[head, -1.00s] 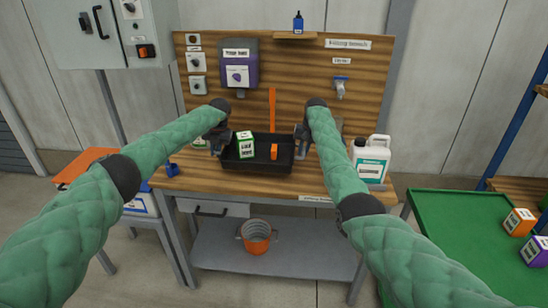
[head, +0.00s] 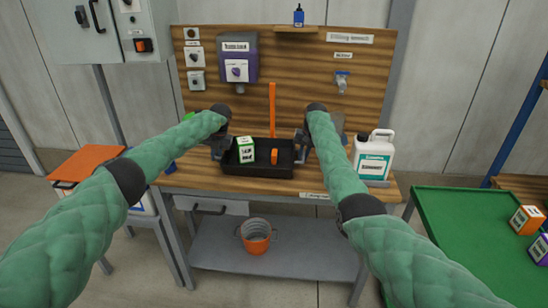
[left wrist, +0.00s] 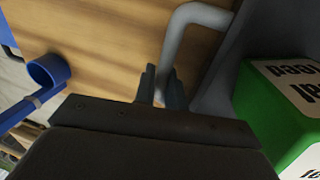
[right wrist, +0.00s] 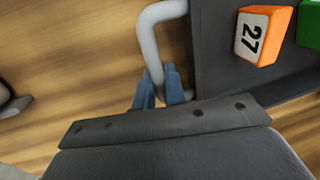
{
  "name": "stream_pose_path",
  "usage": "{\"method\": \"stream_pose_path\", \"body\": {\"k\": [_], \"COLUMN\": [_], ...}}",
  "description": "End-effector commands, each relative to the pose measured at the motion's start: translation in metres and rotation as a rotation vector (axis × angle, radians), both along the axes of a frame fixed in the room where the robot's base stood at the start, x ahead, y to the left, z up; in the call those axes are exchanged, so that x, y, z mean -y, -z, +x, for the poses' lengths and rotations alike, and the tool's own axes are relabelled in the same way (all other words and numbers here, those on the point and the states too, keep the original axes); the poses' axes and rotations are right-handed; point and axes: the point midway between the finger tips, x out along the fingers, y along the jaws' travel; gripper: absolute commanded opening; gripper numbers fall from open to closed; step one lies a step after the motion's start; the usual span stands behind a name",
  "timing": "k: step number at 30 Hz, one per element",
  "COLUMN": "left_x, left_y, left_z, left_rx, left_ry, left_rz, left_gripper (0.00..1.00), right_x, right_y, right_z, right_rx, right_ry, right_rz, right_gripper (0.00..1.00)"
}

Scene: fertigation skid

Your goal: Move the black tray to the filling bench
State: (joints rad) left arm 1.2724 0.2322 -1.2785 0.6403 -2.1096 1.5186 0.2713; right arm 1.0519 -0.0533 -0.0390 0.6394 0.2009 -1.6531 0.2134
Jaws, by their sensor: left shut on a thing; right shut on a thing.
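The black tray (head: 258,171) is over the middle of the filling bench (head: 180,183); I cannot tell if its base touches the wood. It holds a green-and-white box (head: 245,150) and a small orange block (head: 274,157), which reads 27 in the right wrist view (right wrist: 262,35). My left gripper (head: 221,150) is shut on the tray's left grey handle, seen in the left wrist view (left wrist: 185,22). My right gripper (head: 301,150) is shut on the right handle, seen in the right wrist view (right wrist: 149,40). The tray looks level.
A white jug (head: 373,157) stands close right of the tray. A blue ring-shaped item (left wrist: 48,72) lies on the left. The backboard (head: 300,75) closes the rear, with an orange upright strip (head: 272,108). A green table (head: 450,225) is at right, an orange bucket (head: 256,238) below.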

Motion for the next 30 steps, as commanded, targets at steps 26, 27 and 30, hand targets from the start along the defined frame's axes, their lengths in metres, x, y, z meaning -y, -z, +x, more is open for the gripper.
{"method": "stream_pose_path", "body": {"k": [26,27,30], "left_x": [0.003,0.004,0.008], "left_y": [-0.009,-0.016,-0.034], "left_z": [0.000,0.000,0.000], "left_rx": [0.003,0.004,0.003], "left_ry": [0.001,0.001,0.001], "left_rz": [0.000,0.000,-0.001], "left_gripper": [0.34,0.34,0.34], "right_x": [0.000,0.000,0.000], "right_y": [0.011,0.011,0.011], "right_z": [0.000,0.000,0.000], "right_rx": [0.000,0.000,0.000], "right_ry": [0.000,0.000,0.000], "right_rz": [0.000,0.000,0.000], "right_gripper": [0.34,0.34,0.34]}}
